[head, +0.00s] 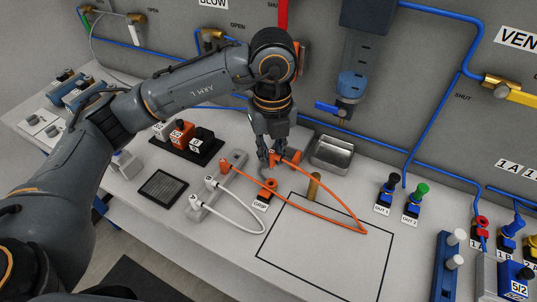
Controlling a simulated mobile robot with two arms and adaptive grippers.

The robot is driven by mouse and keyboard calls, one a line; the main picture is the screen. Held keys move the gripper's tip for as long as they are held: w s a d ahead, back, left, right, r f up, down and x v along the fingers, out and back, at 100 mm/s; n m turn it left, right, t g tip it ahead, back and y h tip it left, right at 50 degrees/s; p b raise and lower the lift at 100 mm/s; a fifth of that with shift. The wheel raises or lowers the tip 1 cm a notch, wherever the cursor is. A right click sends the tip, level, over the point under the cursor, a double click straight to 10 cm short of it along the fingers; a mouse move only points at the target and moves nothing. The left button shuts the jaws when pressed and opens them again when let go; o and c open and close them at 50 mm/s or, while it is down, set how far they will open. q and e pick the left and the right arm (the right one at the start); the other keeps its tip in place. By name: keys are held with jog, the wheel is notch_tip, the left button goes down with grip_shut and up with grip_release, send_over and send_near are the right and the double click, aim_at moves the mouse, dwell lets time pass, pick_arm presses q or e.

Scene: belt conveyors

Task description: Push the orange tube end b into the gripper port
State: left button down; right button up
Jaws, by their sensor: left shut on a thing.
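My left gripper (271,163) reaches down from above, shut on one end of the orange tube (340,204), at a small orange piece (293,157) beside its fingers. The held end is above the bench. The tube loops to the right across the black outlined square and back to a grey block (232,160), where its other end sits. The orange-topped port labelled GRIP (269,185) stands on the bench just below the gripper, apart from the held end. The fingers partly hide the tube end. My right gripper is out of view.
A white tube (248,222) loops in front of the grey block. A metal tray (332,153) and a brown upright peg (313,186) stand close to the right of the gripper. A black rack (186,145) is to the left. The outlined square (325,250) is mostly clear.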

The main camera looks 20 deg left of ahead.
aim_at(272, 169)
pick_arm(q)
jog(key=shift+f, duration=0.1)
dwell(0.3)
jog(key=shift+f+b, duration=1.9)
jog(key=shift+f, duration=0.2)
jog(key=shift+b, duration=0.35)
jog(key=shift+f, duration=0.35)
jog(key=shift+f+b, duration=0.15)
jog(key=shift+b, duration=0.3)
jog(key=shift+f+b, duration=0.75)
jog(key=shift+b, duration=0.15)
dwell(1.2)
jog(key=c, duration=0.8)
grip_release()
